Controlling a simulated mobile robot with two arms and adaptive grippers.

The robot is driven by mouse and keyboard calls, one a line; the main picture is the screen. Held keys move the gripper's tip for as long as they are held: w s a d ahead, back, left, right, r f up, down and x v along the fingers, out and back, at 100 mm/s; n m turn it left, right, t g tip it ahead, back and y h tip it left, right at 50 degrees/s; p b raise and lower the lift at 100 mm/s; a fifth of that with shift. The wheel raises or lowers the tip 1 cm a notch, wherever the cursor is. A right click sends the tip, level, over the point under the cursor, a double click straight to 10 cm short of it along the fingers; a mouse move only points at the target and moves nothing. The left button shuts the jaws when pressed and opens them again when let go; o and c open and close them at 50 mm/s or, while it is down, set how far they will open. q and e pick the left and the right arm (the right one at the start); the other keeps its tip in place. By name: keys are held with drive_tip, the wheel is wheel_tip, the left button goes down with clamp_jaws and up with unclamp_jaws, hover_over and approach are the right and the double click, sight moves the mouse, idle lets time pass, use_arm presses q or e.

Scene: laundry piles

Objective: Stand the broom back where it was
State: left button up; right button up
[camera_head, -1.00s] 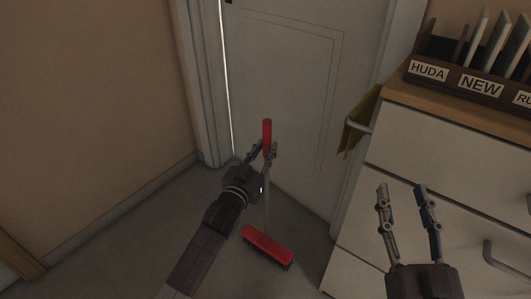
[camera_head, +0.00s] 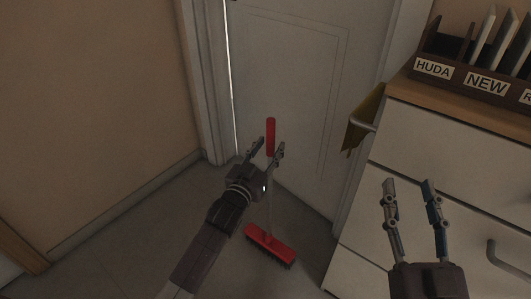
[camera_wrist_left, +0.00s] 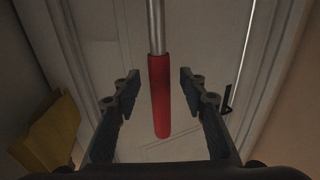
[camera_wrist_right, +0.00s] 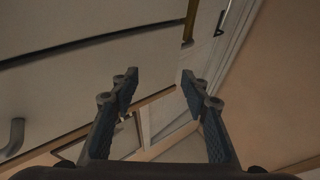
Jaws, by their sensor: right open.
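The broom has a red head (camera_head: 270,246) resting bristles down on the floor, a grey pole and a red grip (camera_head: 270,137). It stands roughly upright in front of the white door (camera_head: 290,80). My left gripper (camera_head: 270,149) is open at the upper part of the broom. In the left wrist view the red grip (camera_wrist_left: 160,95) hangs in the picture between the spread fingers (camera_wrist_left: 155,88), with a gap on both sides. My right gripper (camera_head: 408,188) is open and empty in front of the white drawers; its fingers also show in the right wrist view (camera_wrist_right: 158,85).
A white drawer unit (camera_head: 400,145) with a wooden top stands at the right, holding a labelled rack (camera_head: 470,82). A yellow cloth (camera_head: 362,120) hangs on a bar at its side. A beige wall (camera_head: 90,100) is at the left. The floor left of the broom is clear.

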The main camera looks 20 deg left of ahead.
use_arm(q)
drive_tip(key=s, duration=0.2)
drive_tip(key=s+p, duration=0.1)
drive_tip(key=s, duration=0.2)
drive_tip(key=shift+s+a+p, duration=0.25)
drive_tip(key=shift+s+p, duration=0.1)
drive_tip(key=shift+s, duration=0.05)
drive_tip(key=s+d+g, duration=0.2)
drive_tip(key=s, duration=0.6)
drive_tip(key=s+d+m+g+h+p, duration=0.1)
drive_tip(key=s+d+g, duration=0.1)
drive_tip(key=s, duration=0.7)
drive_tip(key=shift+d+m+g, duration=0.3)
drive_tip(key=shift+d, duration=0.5)
use_arm(e)
wheel_tip(320, 180, down, 15)
drive_tip(key=s+d+g+h, duration=0.1)
drive_tip(key=d+g+h, duration=0.1)
drive_tip(key=g, duration=0.5)
drive_tip(key=shift+r+g, duration=0.15)
drive_tip(key=shift+g, duration=0.15)
